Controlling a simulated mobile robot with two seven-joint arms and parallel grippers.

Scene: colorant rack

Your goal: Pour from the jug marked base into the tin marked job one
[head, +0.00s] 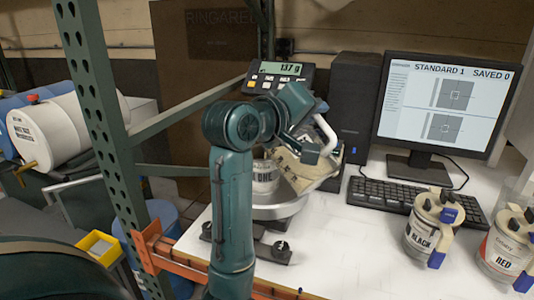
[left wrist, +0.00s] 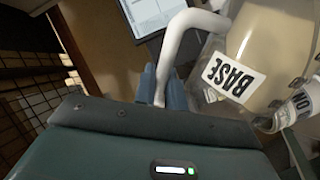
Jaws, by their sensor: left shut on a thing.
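The jug marked base (head: 303,174) is tilted over the tin, its body beige in the head view. Its white handle and BASE label show in the left wrist view (left wrist: 250,55). My left gripper (left wrist: 162,88) is shut on the jug's white handle. The tin marked job one (head: 264,180) stands on the scale pan (head: 282,211), partly hidden behind my left arm and the jug. Part of its label shows beside the jug in the left wrist view (left wrist: 300,104). I cannot make out a stream between jug and tin. My right gripper is not in view.
The scale display (head: 280,69) seems to read 137 g. Jugs marked black (head: 420,240) and red (head: 503,258) stand at the right. A green rack post (head: 98,110) rises at the left.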

